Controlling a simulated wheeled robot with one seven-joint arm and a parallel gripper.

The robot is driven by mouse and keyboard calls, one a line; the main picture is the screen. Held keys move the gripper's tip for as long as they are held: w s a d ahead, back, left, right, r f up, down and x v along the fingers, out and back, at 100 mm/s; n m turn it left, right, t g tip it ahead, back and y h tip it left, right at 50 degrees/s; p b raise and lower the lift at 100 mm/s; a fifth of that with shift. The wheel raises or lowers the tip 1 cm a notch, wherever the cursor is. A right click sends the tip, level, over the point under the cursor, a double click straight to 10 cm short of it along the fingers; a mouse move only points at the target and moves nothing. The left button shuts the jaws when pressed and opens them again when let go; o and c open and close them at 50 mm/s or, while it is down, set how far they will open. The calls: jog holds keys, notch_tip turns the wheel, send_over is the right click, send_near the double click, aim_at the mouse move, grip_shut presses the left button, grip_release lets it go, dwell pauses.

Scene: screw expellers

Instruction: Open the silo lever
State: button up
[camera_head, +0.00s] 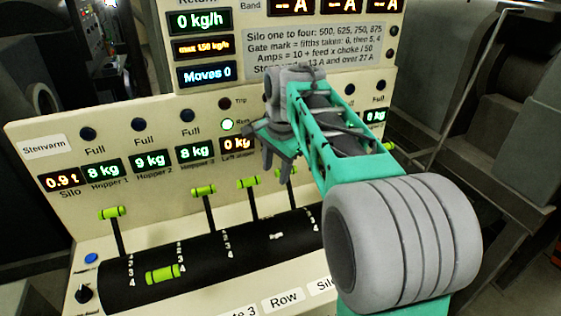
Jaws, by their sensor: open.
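A row of levers with green grips stands on a black curved housing below the displays. The leftmost lever (112,213) is upright, below the "Silo" display (62,181) reading 0.9 t. I cannot tell for sure from the labels that it is the silo lever. The second grip (163,274) lies low on the front of the housing; several others, such as this lever (203,190), stand upright. My gripper (277,168) is open and points down in front of the panel, right of the leftmost lever and near the right-hand levers. My arm hides part of the panel's right side.
A black knob (83,294) and a blue button (91,258) sit at the console's left end. A sign (315,48) with silo notes is above. The front ledge carries labels (284,301). Dark machinery stands at the right.

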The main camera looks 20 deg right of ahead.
jog(key=w+d+r+m, duration=0.1)
jog(key=w+d+m, duration=0.4)
jog(key=w, duration=0.1)
jog(key=x, duration=0.7)
jog(key=shift+s+a+f+p, duration=0.1)
jog(key=shift+s+p, duration=0.2)
grip_shut()
jog(key=shift+r, duration=0.2)
dwell(0.5)
